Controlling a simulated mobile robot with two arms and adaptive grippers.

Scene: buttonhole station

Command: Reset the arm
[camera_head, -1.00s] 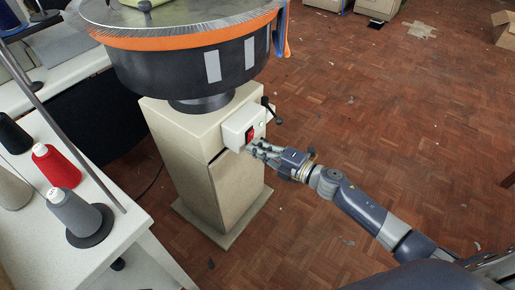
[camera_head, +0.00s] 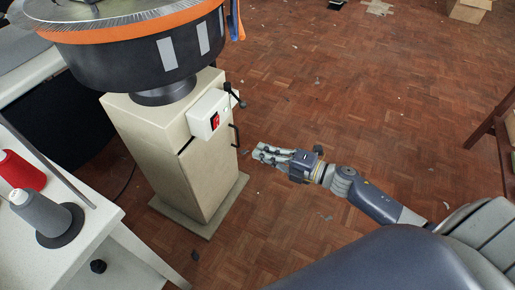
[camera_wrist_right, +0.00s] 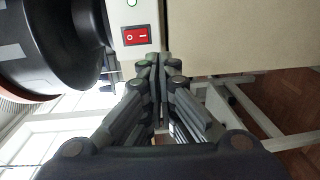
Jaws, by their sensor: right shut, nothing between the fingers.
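My right gripper (camera_head: 262,152) is shut and empty. It hangs in free air to the right of the machine's beige pedestal (camera_head: 190,165), apart from it. A white switch box (camera_head: 205,118) with a red switch (camera_head: 215,121) is on the pedestal's upper part. In the right wrist view the shut fingers (camera_wrist_right: 160,62) point toward the pedestal, with the red switch (camera_wrist_right: 134,36) just beyond and to the left of the tips. My left gripper is in neither view.
A black round drum (camera_head: 150,60) with an orange rim sits on the pedestal. A white table (camera_head: 90,215) with a red thread cone (camera_head: 20,170) and a grey thread cone (camera_head: 40,212) stands at the left. A wooden frame (camera_head: 495,125) is at the right edge.

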